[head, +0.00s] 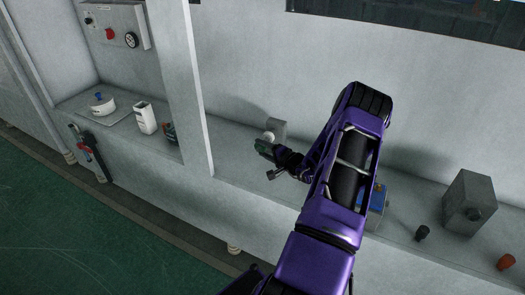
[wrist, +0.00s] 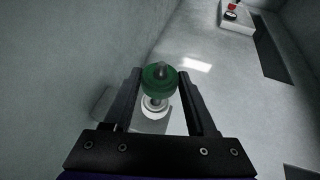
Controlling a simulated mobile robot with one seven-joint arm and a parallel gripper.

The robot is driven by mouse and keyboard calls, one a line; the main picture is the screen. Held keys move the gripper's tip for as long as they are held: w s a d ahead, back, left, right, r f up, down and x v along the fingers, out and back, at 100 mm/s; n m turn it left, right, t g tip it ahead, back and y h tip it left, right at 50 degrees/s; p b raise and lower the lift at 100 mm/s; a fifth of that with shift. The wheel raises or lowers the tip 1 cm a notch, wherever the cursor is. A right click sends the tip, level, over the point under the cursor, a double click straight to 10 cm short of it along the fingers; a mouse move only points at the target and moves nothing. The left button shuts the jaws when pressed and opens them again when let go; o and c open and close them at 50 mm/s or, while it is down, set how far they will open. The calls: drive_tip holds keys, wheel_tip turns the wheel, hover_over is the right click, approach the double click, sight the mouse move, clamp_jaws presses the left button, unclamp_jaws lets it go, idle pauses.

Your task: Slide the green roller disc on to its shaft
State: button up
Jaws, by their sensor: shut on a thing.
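My gripper (wrist: 158,82) is shut on the green roller disc (wrist: 163,86), which sits between the fingertips in the wrist view. In the head view the disc (head: 263,146) shows small and dark green at the end of my gripper (head: 270,153). A grey rounded piece shows at the disc's centre. A short grey stub, seemingly the shaft (wrist: 156,99), shows between the disc and a white round collar (wrist: 154,110) on a grey block (head: 277,127). Disc and stub look nearly in line. I cannot tell whether the disc is around the shaft. The disc stands apart from the collar.
A white upright panel (head: 190,85) stands left of the block. Right of my arm are a blue-topped box (head: 378,205), a grey block with a dark knob (head: 468,203) and small dark and orange pieces.

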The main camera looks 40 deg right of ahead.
drive_tip(key=shift+w+d+b, duration=0.3)
drive_tip(key=shift+d+b, duration=0.25)
drive_tip(key=shift+d, duration=0.2)
idle(0.3)
drive_tip(key=o, duration=1.4)
drive_tip(key=shift+o, duration=0.2)
drive_tip(key=p+v, duration=0.1)
drive_tip(key=v, duration=1.6)
drive_tip(key=shift+s, duration=0.25)
drive_tip(key=shift+w+a, duration=0.1)
drive_tip(key=shift+a, duration=0.05)
